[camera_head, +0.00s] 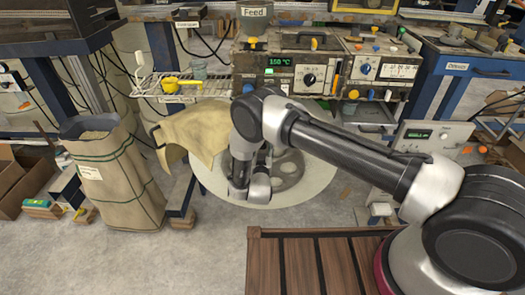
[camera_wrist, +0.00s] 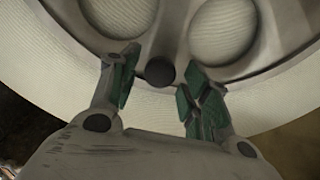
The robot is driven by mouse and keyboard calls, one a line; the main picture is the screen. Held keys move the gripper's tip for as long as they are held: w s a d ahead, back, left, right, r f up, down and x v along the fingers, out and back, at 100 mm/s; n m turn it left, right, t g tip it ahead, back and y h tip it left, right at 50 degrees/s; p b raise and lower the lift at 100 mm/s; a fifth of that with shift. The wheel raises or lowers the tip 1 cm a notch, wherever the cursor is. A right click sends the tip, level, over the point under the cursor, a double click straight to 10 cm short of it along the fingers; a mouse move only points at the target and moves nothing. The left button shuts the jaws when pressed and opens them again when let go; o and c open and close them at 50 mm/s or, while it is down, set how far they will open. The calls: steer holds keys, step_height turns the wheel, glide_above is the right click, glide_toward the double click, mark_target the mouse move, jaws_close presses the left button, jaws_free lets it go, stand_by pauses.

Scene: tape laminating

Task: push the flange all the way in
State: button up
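The flange (camera_head: 288,184) is a grey disc with round openings, in the middle of the head view. It lies against a large pale roll (camera_head: 325,180). My wrist covers its left part there. In the wrist view the flange's grey web (camera_wrist: 172,32) fills the top, with the pale roll (camera_wrist: 50,70) showing around it and through its openings. A dark round knob (camera_wrist: 160,72) sits at the flange's edge. My gripper (camera_wrist: 160,80) is open, with one green-padded finger on each side of the knob and gaps visible. How deep the flange sits cannot be told.
A tan sheet (camera_head: 195,135) hangs left of the roll. A sack (camera_head: 112,170) stands on the floor at left. The control panel (camera_head: 300,75) reads 150 °C behind the roll. A brown slatted surface (camera_head: 315,262) is in front.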

steer(key=s, duration=1.2)
steer(key=shift+a, duration=0.2)
